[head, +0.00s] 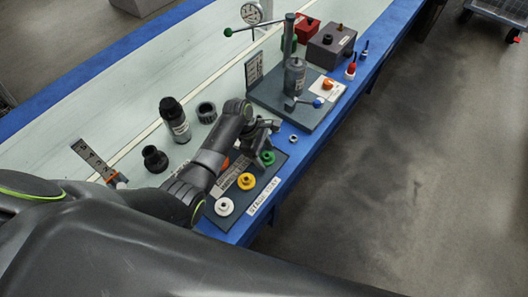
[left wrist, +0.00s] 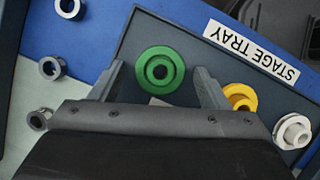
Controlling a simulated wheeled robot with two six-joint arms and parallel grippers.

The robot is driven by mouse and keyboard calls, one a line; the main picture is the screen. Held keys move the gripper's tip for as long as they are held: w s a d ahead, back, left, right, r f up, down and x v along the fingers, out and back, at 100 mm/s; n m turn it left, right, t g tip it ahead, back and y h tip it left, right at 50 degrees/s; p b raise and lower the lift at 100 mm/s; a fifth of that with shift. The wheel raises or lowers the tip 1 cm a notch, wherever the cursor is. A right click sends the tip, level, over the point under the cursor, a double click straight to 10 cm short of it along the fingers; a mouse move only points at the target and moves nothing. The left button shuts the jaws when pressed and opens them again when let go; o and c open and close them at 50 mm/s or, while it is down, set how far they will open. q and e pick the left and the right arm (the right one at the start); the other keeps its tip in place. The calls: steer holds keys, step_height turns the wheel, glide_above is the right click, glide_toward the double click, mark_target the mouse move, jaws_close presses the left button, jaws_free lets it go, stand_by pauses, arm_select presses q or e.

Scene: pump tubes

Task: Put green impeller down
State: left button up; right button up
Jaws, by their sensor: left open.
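The green impeller (head: 267,158) lies on the dark stage tray (head: 225,219), near its far end. In the left wrist view the green impeller (left wrist: 160,70) lies flat between my spread fingers, apart from both. My left gripper (head: 262,143) is open over the far end of the tray. It also shows in the left wrist view (left wrist: 160,82), with the yellow impeller (left wrist: 240,97) close beside its right finger. The yellow impeller (head: 246,181) and the white impeller (head: 224,206) stand in line with the green one on the tray. My right gripper is not in view.
A press stand (head: 288,75) stands on a dark base beyond the tray. Grey rings (left wrist: 52,68) lie beside the tray. The blue table edge (head: 310,140) runs along the right.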

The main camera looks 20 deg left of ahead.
arm_select(q)
steer(key=p+v, duration=0.2)
steer(key=v, duration=1)
steer(key=shift+r, duration=0.1)
